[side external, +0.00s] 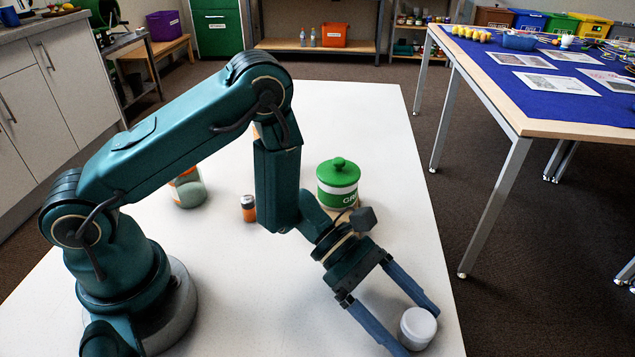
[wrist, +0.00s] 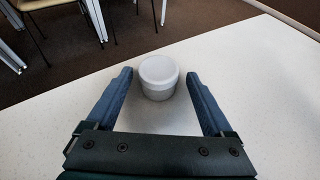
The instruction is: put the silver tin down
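The silver tin (side external: 418,328) is a short, pale grey round tin with a lid. It stands upright and appears to rest on the white table near its right edge. In the wrist view the tin (wrist: 158,78) sits between the tips of my two blue fingers, with a visible gap on each side. My gripper (side external: 417,333) is open, reaching low over the table, and its fingers (wrist: 158,76) do not touch the tin.
A green-lidded jar (side external: 338,184) stands behind my wrist. A small orange can (side external: 248,208) and a jar with greenish contents (side external: 188,190) stand further left. The white table (side external: 380,110) is bare at the back. A blue-topped table (side external: 550,75) stands apart at right.

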